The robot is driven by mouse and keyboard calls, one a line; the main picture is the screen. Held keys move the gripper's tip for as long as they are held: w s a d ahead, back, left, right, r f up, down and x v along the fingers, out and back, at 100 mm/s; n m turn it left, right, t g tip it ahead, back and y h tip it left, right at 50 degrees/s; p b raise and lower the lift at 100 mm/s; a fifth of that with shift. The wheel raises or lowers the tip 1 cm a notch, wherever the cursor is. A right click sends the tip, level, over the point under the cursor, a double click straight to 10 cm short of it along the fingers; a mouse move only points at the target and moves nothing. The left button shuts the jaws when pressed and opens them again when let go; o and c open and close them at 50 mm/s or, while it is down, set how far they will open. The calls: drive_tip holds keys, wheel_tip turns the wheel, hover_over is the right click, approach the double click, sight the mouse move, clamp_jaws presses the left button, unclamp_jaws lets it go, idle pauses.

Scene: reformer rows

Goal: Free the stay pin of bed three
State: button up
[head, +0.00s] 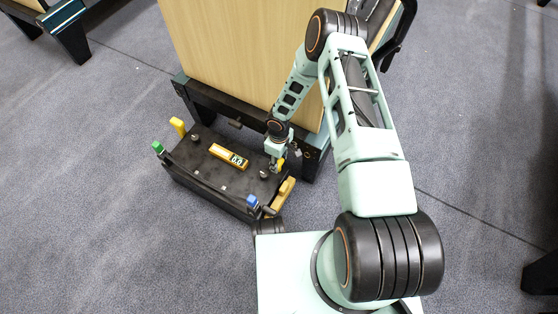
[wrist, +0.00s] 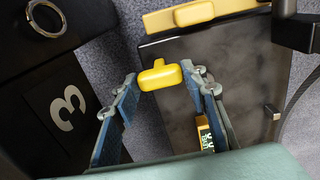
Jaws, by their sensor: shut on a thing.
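A yellow T-shaped pin handle (wrist: 160,76), which looks like the stay pin, sits between the fingertips of my gripper (wrist: 160,82) in the wrist view. My fingers are closed on it, one pad on each side. A black frame part to its left carries a white number 3 (wrist: 64,107). In the head view my gripper (head: 277,160) is low at the right rear of the black platform, beside the bed's frame. Only a small bit of yellow shows by it there. The pin's shaft and its hole are hidden.
The black platform (head: 210,178) bears an orange device with a display (head: 228,156). A yellow handle (head: 178,126), a green knob (head: 157,147), a blue knob (head: 252,201) and another yellow handle (head: 284,193) stand at its ends. A wooden panel (head: 235,55) rises behind. Open carpet lies left.

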sight(279, 162)
clamp_jaws()
drive_tip(key=shift+r+p, duration=0.6)
drive_tip(key=shift+r, duration=0.7)
drive_tip(key=shift+f, duration=0.1)
drive_tip(key=o, duration=1.1)
unclamp_jaws()
wheel_tip(279, 162, up, 12)
